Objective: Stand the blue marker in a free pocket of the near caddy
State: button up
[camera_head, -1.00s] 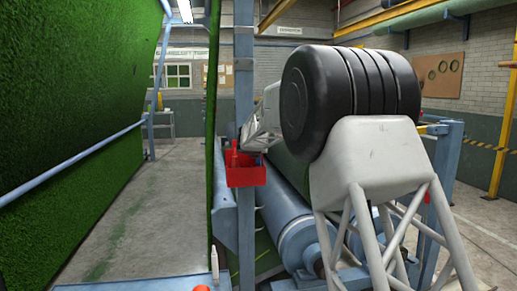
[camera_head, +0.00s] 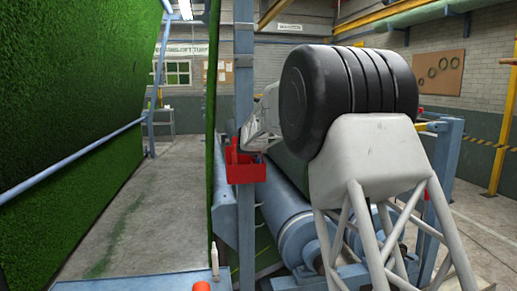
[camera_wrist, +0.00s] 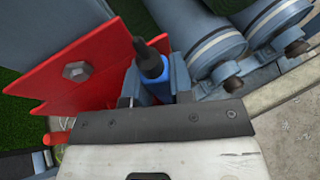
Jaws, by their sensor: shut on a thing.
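The red caddy (camera_head: 246,173) is fixed to an upright blue-grey post in the head view. In the wrist view its red wall (camera_wrist: 85,65) with a bolt fills the upper left. My gripper (camera_wrist: 152,88) is shut on the blue marker (camera_wrist: 157,46), whose dark end points away from the gripper. The marker is close beside the red wall in that picture; I cannot tell whether any of it is inside a pocket. In the head view my gripper is mostly hidden at the caddy's right side, with a bit of blue showing there. A red item (camera_head: 234,148) stands in the caddy.
Blue-grey rollers (camera_head: 290,215) lie right of the post. A green turf sheet (camera_head: 70,110) hangs at left, with a rail across it. A white bottle (camera_head: 214,262) and an orange-red object (camera_head: 201,287) are on the near ledge (camera_head: 150,285).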

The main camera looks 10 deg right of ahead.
jog(key=shift+f, duration=2.45)
jog(key=o, duration=0.8)
jog(key=shift+c, duration=0.2)
jog(key=shift+o, duration=0.9)
jog(key=shift+s+a+r, duration=0.2)
jog(key=shift+s+r, duration=0.05)
jog(key=shift+s, duration=0.05)
jog(key=r+v, duration=0.1)
jog(key=v, duration=0.6)
jog(key=shift+r, duration=0.15)
jog(key=shift+d, duration=0.15)
